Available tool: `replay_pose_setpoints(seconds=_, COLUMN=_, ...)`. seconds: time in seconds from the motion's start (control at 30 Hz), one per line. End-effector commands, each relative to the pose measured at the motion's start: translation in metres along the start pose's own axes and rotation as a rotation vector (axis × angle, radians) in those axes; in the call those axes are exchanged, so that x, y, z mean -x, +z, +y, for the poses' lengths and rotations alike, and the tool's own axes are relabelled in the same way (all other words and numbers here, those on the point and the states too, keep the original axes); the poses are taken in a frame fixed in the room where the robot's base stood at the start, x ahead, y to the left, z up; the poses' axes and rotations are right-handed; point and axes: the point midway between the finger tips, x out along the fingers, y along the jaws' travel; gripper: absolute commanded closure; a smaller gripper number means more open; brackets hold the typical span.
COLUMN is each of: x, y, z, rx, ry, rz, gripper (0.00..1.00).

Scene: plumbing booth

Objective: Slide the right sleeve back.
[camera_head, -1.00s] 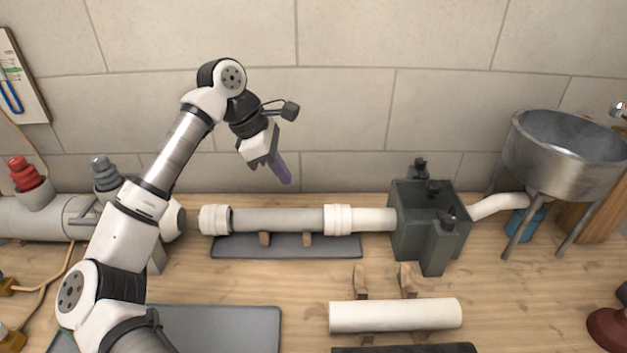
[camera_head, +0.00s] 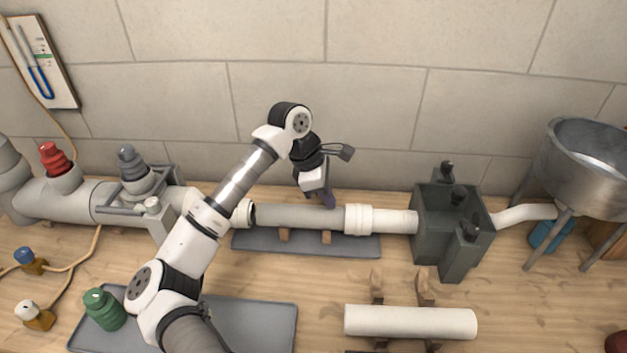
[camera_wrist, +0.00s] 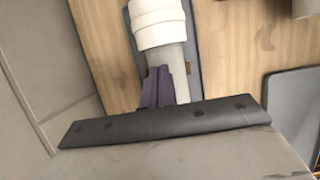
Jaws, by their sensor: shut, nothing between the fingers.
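The right sleeve (camera_head: 358,219) is a white ribbed collar at the right end of the grey pipe (camera_head: 297,217), where a white pipe (camera_head: 396,221) goes on to the right. The left sleeve (camera_head: 243,213) is white too and is partly hidden by my arm. My gripper (camera_head: 329,200) has purple fingers, shut and empty. They point down at the pipe's wall side, a little left of the right sleeve. In the wrist view the fingers (camera_wrist: 156,88) are beside the pipe, just below the white sleeve (camera_wrist: 158,22). I cannot tell whether they touch the pipe.
The pipe stands on wooden supports over a dark mat (camera_head: 360,247). A dark green box (camera_head: 452,225) stands to the right, with a steel basin (camera_head: 590,165) beyond it. A loose white pipe (camera_head: 410,321) lies in front. The tiled wall is close behind my gripper.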

Motion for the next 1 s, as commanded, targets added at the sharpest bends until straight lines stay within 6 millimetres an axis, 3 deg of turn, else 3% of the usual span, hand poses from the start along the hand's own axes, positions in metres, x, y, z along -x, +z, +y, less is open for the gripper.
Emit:
replay_pose_setpoints(seconds=0.2, x=-0.005, y=0.015, z=0.0, rx=0.0, ry=0.0, rz=0.0, gripper=1.0)
replay_pose_setpoints(seconds=0.63, x=-0.01, y=0.019, z=0.0, rx=-0.002, ry=0.001, rz=0.001, gripper=1.0)
replay_pose_setpoints(seconds=1.0, x=-0.028, y=0.063, z=0.0, rx=-0.001, ry=0.0, rz=0.001, gripper=1.0)
